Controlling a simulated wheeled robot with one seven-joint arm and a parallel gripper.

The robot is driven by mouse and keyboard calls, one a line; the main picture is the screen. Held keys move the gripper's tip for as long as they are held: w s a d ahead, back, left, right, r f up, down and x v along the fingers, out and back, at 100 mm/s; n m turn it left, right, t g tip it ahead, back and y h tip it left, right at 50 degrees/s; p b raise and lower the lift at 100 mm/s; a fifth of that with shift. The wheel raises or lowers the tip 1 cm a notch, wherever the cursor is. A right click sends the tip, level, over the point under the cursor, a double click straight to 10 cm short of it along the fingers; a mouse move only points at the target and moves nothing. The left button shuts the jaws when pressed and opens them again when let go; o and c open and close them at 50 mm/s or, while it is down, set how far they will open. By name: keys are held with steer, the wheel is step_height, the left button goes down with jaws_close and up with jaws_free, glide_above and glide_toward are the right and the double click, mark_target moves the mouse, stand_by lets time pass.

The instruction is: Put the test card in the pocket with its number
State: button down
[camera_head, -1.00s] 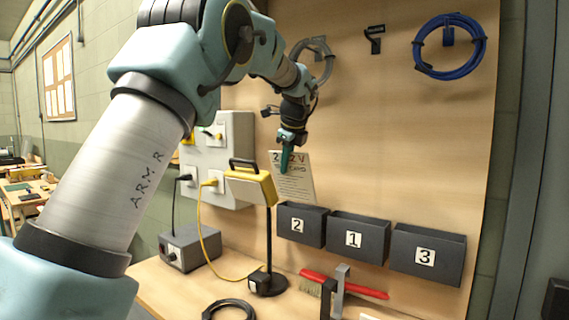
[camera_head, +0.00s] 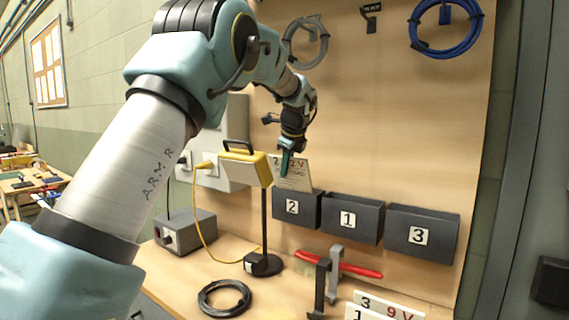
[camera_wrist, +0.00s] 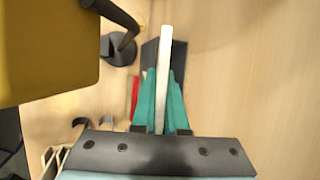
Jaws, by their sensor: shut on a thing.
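My gripper (camera_head: 287,165) is shut on the upper left part of a white test card (camera_head: 296,175) marked with a 2 and "V". The card is upright, and its lower edge is hidden at the top of the pocket numbered 2 (camera_head: 283,222). I cannot tell how deep it sits. In the wrist view the card (camera_wrist: 165,70) shows edge-on between the teal fingers (camera_wrist: 160,105), with a dark pocket beyond it. Pocket 1 (camera_head: 370,225) and pocket 3 (camera_head: 445,240) are to the right, with no card showing.
A yellow box lamp (camera_head: 245,165) on a black stand is close left of the gripper. Other cards (camera_head: 388,307) stand at the bench front. A red-handled brush (camera_head: 350,268), grey and black brackets, a cable coil (camera_head: 224,298) and a grey box (camera_head: 185,240) lie on the bench.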

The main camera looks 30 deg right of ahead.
mark_target(288, 182)
steer(key=shift+w+d+f, duration=0.15)
steer(key=shift+d+f, duration=0.15)
steer(key=shift+f, duration=0.55)
steer(key=shift+w+d+f, duration=0.15)
steer(key=shift+d+f, duration=0.1)
steer(key=shift+f, duration=0.55)
steer(key=c, duration=0.9)
jaws_free()
steer(key=shift+o, duration=0.2)
steer(key=b+v, duration=0.2)
steer(key=v, duration=0.8)
steer(key=shift+s+a+r+b, duration=0.1)
steer(key=shift+s+r+b, duration=0.05)
steer(key=shift+r+b, duration=0.25)
